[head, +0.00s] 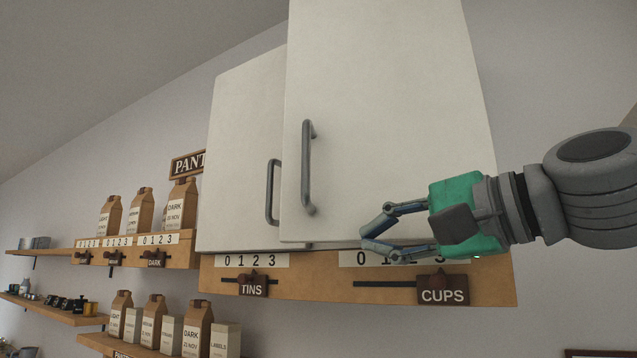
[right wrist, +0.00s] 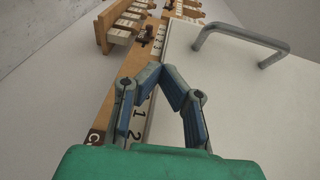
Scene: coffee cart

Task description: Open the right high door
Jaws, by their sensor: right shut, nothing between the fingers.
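The right high door (head: 390,110) is a tall white panel with a grey bar handle (head: 308,167) near its left edge. Its left edge overlaps the left door (head: 243,140) and seems to stand forward of it, so it looks slightly ajar. My right gripper (head: 364,238) is green with blue-grey fingers, shut and empty. Its fingertips are at the door's lower edge, below and right of the handle, apart from it. In the right wrist view the fingers (right wrist: 162,75) come together beside the door's edge, with the handle (right wrist: 240,42) beyond to the upper right. My left gripper is not in view.
A wooden rail (head: 330,286) with number strips, a TINS slider (head: 252,285) and a CUPS slider (head: 443,290) runs below the doors. Shelves with paper bags (head: 182,205) are at the left. The space left of my gripper, before the doors, is clear.

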